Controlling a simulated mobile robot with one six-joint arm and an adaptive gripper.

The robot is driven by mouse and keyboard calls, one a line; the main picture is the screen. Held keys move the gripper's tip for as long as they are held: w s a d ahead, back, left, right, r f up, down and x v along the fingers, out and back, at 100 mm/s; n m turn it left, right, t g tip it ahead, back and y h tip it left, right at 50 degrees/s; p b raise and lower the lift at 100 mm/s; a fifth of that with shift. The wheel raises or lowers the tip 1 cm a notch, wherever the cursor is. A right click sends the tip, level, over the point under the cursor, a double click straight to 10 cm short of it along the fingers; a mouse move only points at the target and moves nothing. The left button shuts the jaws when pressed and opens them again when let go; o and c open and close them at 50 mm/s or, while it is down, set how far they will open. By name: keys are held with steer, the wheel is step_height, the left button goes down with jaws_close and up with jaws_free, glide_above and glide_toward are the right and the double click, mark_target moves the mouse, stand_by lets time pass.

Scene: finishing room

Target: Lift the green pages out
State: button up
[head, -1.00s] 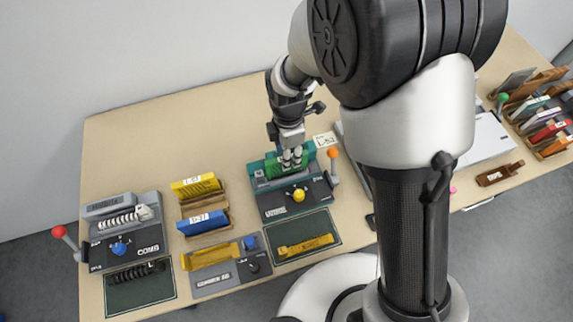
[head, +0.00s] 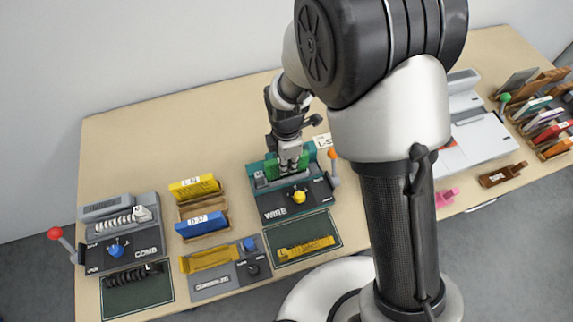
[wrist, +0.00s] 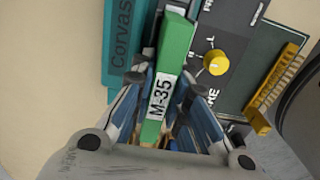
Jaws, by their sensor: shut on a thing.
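The green pages (wrist: 178,55), a thick block labelled M-35, lie between my gripper's fingers in the wrist view. My gripper (wrist: 170,118) is shut on them. In the head view the green pages (head: 272,170) are at the teal and dark machine marked WIRE (head: 285,210), with my gripper (head: 289,163) above and around their middle. The fingers hide part of the pages. I cannot tell whether their lower edge is clear of the machine's slot. The machine has a yellow knob (head: 299,197).
An orange-knobbed lever (head: 334,166) stands close right of the machine. Yellow pages (head: 194,187) and blue pages (head: 201,224) stand in a rack to the left. A dark mat with a yellow strip (head: 306,247) lies in front. The table behind is clear.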

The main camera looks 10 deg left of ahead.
jaws_close()
steer(key=shift+r, duration=0.15)
